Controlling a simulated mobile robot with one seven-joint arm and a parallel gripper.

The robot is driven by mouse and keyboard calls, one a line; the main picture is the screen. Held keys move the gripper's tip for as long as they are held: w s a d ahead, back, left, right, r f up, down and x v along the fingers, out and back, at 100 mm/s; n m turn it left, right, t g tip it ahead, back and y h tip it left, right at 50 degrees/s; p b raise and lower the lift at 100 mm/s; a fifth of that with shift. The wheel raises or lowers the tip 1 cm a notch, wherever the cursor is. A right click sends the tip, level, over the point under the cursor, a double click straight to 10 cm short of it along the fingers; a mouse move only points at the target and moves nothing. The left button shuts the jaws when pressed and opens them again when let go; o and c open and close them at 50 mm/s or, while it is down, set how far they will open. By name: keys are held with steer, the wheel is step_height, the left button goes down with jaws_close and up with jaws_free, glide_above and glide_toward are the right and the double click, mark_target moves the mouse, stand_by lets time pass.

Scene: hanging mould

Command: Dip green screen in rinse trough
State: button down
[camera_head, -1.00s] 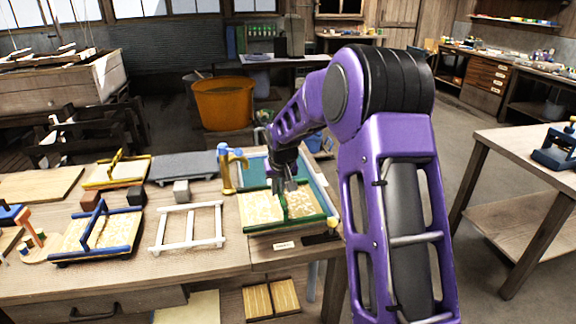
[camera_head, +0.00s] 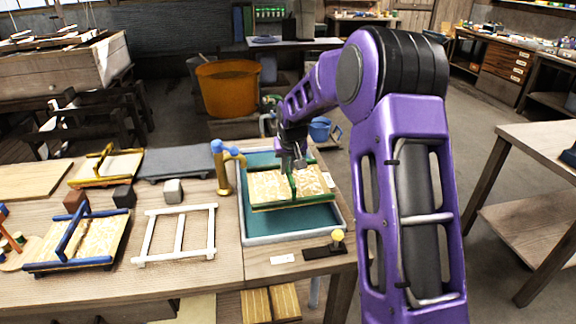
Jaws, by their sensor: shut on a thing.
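The green screen (camera_head: 268,188) is a mesh panel with a green frame and a green bar handle across its middle. My gripper (camera_head: 292,172) is shut on that handle. The screen hangs level over the rinse trough (camera_head: 290,237), a grey-rimmed basin with a dark teal inside. The trough's front part shows below the screen, and its back edge shows above it. I cannot tell whether the screen touches the water or is above it.
A brass tap (camera_head: 226,170) stands at the trough's left rim. A white frame (camera_head: 178,234), a blue screen (camera_head: 85,240) and a yellow screen (camera_head: 105,167) lie to the left. A black base with a yellow knob (camera_head: 336,238) is at the front.

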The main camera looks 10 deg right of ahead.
mark_target(288, 185)
step_height(288, 185, down, 7)
steer(key=b, duration=0.4)
steer(key=shift+f, duration=0.1)
steer(key=shift+f+b, duration=0.45)
steer(key=shift+f, duration=3.05)
steer(key=shift+w, duration=1.5)
steer(key=shift+s, duration=0.1)
steer(key=shift+s, duration=1.4)
steer(key=shift+w, duration=0.1)
steer(key=shift+w, duration=1.4)
